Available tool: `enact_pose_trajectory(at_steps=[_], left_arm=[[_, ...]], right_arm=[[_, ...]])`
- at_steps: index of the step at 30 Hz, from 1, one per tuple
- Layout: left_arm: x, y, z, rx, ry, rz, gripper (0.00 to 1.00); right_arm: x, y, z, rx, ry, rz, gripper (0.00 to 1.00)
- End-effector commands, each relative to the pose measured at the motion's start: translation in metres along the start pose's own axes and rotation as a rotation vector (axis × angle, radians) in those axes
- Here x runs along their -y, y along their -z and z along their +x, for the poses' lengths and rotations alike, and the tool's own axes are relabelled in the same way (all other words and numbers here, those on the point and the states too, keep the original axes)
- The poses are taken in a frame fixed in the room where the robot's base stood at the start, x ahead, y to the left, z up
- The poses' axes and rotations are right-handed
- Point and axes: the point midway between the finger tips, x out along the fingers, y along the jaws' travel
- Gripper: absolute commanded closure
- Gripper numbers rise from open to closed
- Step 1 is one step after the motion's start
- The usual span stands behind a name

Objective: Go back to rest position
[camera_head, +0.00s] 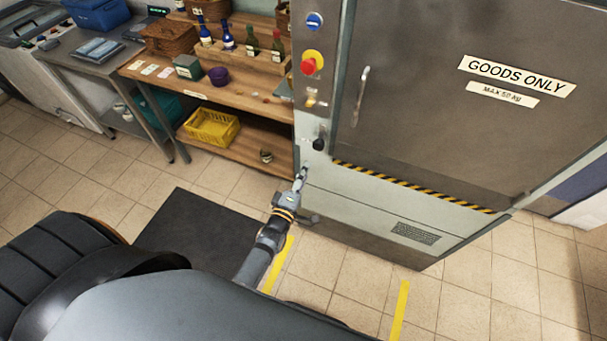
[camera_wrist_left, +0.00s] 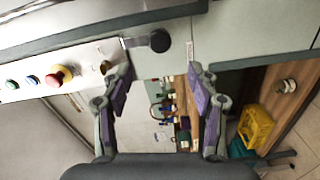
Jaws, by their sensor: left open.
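My left gripper (camera_head: 302,176) reaches toward the lower front of the grey goods lift (camera_head: 405,100), just below a black knob (camera_head: 319,144) on its control strip. In the left wrist view the left gripper (camera_wrist_left: 160,75) has its two fingers wide apart with nothing between them. The black knob (camera_wrist_left: 160,41) lies beyond the fingertips there, and I cannot tell whether anything touches the lift. My right gripper is in neither view.
The strip carries a red button on yellow (camera_head: 308,66) and a blue button (camera_head: 314,20). Left of the lift, a wooden shelf (camera_head: 252,92) holds bottles and a purple pot (camera_head: 218,76), with a yellow crate (camera_head: 212,128) below. A dark mat (camera_head: 185,240) lies on the tiled floor.

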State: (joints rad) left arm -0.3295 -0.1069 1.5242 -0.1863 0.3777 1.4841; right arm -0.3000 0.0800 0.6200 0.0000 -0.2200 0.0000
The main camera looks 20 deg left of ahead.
Motion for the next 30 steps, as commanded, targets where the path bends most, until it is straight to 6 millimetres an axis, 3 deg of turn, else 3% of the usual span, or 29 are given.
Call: enact_pose_trajectory(at_steps=[11,14,17,20,24,27,30], left_arm=[[0.002,0.000,0.000,0.001,0.005,0.004,0.40],[0.028,-0.003,-0.006,0.014,0.061,0.058,0.40],[0.091,-0.010,-0.025,0.059,0.206,0.200,0.40],[0.172,-0.014,-0.064,0.152,0.397,0.398,0.40],[0.274,-0.014,-0.138,0.347,0.647,0.671,0.40],[0.335,-0.007,-0.204,0.529,0.803,0.847,0.40],[0.381,0.002,-0.274,0.734,0.932,0.992,0.40]], right_arm=[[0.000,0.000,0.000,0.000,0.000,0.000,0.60],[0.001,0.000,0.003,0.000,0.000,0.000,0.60],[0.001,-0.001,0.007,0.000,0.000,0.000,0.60],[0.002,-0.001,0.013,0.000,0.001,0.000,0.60],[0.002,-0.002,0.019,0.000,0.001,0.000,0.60],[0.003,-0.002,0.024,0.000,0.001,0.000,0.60],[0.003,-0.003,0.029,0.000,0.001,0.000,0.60]])
